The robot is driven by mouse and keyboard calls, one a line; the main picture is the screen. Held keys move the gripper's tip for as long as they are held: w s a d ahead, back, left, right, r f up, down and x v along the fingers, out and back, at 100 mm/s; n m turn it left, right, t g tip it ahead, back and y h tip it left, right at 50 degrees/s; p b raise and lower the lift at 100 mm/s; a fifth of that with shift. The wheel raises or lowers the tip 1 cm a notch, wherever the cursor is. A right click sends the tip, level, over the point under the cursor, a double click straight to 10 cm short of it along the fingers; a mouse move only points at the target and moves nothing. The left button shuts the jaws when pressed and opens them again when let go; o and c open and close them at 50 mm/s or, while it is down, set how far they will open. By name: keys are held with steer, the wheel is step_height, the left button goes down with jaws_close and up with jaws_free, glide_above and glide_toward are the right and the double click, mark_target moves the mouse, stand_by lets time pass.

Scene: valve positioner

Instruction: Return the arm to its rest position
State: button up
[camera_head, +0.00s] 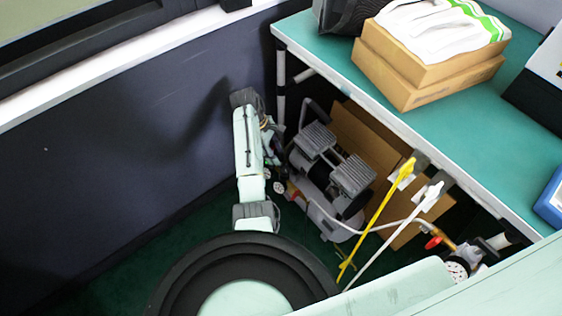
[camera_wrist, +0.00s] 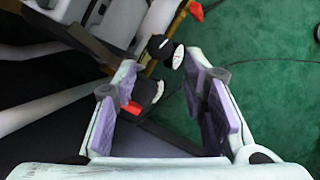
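My arm (camera_head: 248,150) rises from the round black base at the bottom and stands folded upright between the dark wall and the workbench. In the wrist view my gripper (camera_wrist: 163,66) is open, its two purple-padded fingers well apart. Nothing is clamped between them. Two small black round parts with pale faces, perhaps gauges (camera_wrist: 165,49), show around and beyond the fingers; whether they touch cannot be told. In the head view the gripper itself is mostly hidden behind the arm's end, close to the left of the compressor (camera_head: 335,170).
The teal workbench (camera_head: 330,62) has a white edge; cardboard boxes (camera_head: 425,75) with white gloves stand on it. Yellow (camera_head: 380,220) and white (camera_head: 398,232) strips hang at its edge. A gauge with fittings (camera_head: 457,268) is at lower right. A wall (camera_head: 100,150) bounds the left; green floor lies between.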

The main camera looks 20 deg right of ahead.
steer(key=shift+v, duration=1.2)
